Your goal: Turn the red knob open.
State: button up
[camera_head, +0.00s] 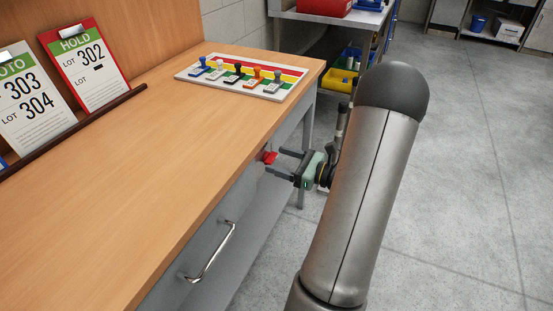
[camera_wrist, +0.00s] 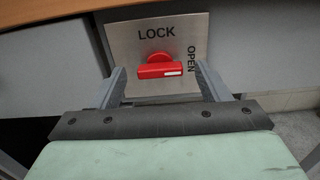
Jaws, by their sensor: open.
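The red knob (camera_wrist: 160,67) sits on a metal plate (camera_wrist: 125,43) on the front of the desk. The plate reads LOCK above the knob and OPEN at its right. The knob's bar lies roughly level in the wrist view, with a white mark at its right end. In the head view the red knob (camera_head: 269,157) shows at the desk's front face. My gripper (camera_wrist: 160,84) is open, with one finger on each side of the knob and a gap on both sides. In the head view my gripper (camera_head: 280,162) reaches the knob from the right.
A metal drawer handle (camera_head: 211,252) juts from the desk front, nearer the camera. On the wooden desk top (camera_head: 150,180) are a board of coloured stamps or pegs (camera_head: 240,77) and lot cards (camera_head: 84,65). Open floor (camera_head: 450,180) lies to the right.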

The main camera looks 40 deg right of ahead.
jog(key=v, duration=1.5)
jog(key=shift+s, duration=0.2)
jog(key=shift+d, duration=0.15)
jog(key=w+a+r+n+g+y+p, duration=0.1)
jog(key=w+a+r+n+g+p, duration=0.1)
jog(key=a+r+n+g+p, duration=0.9)
jog(key=w+a+r+n+g+y+p, duration=0.15)
jog(key=a+r+n+g+p, duration=0.35)
jog(key=a+r, duration=0.75)
jog(key=s+a+r+n+t+h+p, duration=0.1)
jog(key=s+a+r+n+h+p, duration=0.3)
jog(key=a+r+n+h+p, duration=0.6)
notch_tip(320, 180, up, 3)
jog(key=n+p, duration=0.4)
jog(key=n, duration=0.1)
jog(key=shift+s+p, duration=0.3)
jog(key=shift+s, duration=0.1)
jog(key=shift+f, duration=0.1)
